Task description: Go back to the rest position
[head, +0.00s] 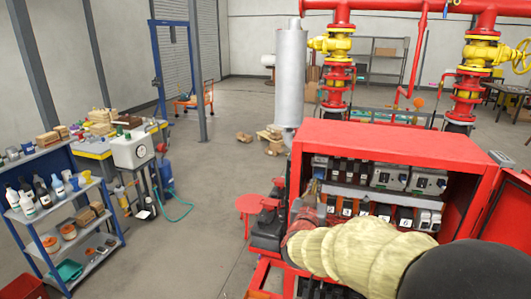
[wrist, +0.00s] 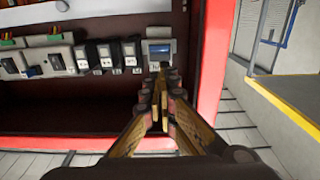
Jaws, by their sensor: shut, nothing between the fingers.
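My gripper (wrist: 160,95) is shut, its fingertips together with nothing between them. In the wrist view it points at the open red cabinet (wrist: 212,65), with its tips just below a small device with a blue screen (wrist: 160,49). I cannot tell whether the tips touch it. In the head view my arm reaches in from the lower right to the cabinet's (head: 400,145) left side. The gripper is small there and partly hidden by the arm.
Rows of modules and switches (head: 390,176) fill the cabinet, and its red door (head: 505,225) stands open at right. Red pipes with yellow valves (head: 338,45) rise behind. A blue shelf (head: 50,200) with bottles stands at left. Clear floor (head: 200,240) lies between.

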